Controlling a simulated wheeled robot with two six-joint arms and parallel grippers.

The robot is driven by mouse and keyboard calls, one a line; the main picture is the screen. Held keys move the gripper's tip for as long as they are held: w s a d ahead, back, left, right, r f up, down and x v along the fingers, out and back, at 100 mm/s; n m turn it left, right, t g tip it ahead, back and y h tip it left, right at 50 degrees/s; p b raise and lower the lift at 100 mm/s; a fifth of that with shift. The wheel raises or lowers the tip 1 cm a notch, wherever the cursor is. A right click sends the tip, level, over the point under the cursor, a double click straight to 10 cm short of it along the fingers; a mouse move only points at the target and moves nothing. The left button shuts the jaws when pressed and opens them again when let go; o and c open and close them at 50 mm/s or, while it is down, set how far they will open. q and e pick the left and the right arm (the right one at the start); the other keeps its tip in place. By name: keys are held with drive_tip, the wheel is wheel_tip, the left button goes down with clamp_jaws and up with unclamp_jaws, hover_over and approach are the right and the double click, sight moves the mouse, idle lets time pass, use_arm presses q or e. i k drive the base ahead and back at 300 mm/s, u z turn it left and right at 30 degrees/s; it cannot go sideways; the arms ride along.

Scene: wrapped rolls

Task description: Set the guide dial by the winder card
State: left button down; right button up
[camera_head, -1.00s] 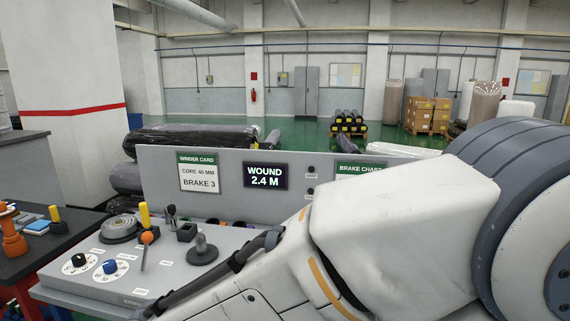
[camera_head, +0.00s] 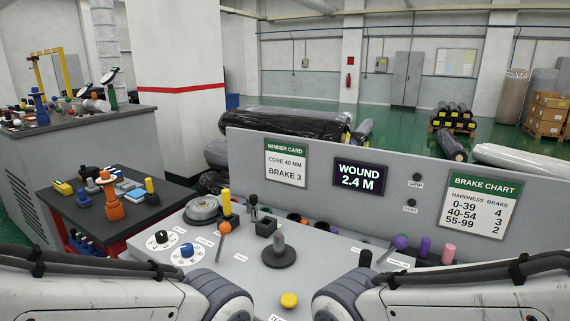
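The winder card (camera_head: 286,163) hangs on the grey upright panel and reads CORE 40 MM, BRAKE 3. On the console deck below stand two dials with white faces. One has a black knob (camera_head: 161,238) and the other a blue knob (camera_head: 186,250). Their scale marks and nearby labels are too small to read, so I cannot tell which is the guide dial. My left and right arms come in from the lower corners, and only their links and dark joints show. Neither gripper is in view.
A display (camera_head: 360,179) reads WOUND 2.4 M. The brake chart (camera_head: 481,204) is at right. An orange-topped lever (camera_head: 224,228), a grey joystick (camera_head: 278,243) and a yellow button (camera_head: 289,300) stand on the deck. A dark side table (camera_head: 100,215) with small parts is at left.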

sight(186, 249)
drive_tip(key=k, duration=0.5)
drive_tip(key=u, duration=0.65)
drive_tip(key=i, duration=1.25)
drive_tip(key=u, duration=0.2)
